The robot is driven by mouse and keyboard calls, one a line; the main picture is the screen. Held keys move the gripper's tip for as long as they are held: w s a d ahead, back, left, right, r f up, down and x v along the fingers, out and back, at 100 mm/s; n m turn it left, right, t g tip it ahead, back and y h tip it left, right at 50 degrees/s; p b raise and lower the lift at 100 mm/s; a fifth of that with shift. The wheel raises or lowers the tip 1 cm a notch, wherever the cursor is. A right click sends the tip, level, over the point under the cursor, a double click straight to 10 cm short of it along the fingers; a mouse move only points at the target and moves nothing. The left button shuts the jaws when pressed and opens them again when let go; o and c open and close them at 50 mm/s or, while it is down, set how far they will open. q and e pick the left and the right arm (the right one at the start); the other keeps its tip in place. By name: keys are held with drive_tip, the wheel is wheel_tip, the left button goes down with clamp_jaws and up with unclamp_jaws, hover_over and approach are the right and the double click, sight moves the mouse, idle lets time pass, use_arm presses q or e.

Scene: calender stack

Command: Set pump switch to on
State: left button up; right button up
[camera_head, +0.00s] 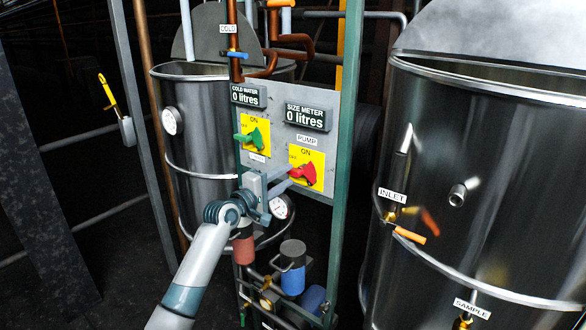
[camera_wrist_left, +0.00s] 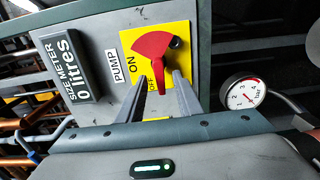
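The red pump switch (camera_head: 305,174) sits on a yellow plate with ON at its top and OFF at its left, under the PUMP label. Its narrow handle end points toward OFF. In the left wrist view the red switch (camera_wrist_left: 152,46) shows large, its narrow end by the OFF mark. My left gripper (camera_head: 285,177) is at the switch's left side. In the left wrist view the left gripper's fingers (camera_wrist_left: 159,88) are apart, one on each side of the narrow end, with visible gaps. My right gripper is not in view.
A green switch (camera_head: 252,137) sits on another yellow plate up and left of the pump switch. A round gauge (camera_head: 281,207) is just below my gripper. A large steel tank (camera_head: 480,190) stands at the right, and a smaller tank (camera_head: 195,125) stands behind at the left.

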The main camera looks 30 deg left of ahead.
sight(291, 173)
use_arm(q)
drive_tip(key=shift+w+d+p, duration=0.2)
drive_tip(key=shift+w+p, duration=0.2)
drive_tip(key=shift+w, duration=1.9)
clamp_jaws()
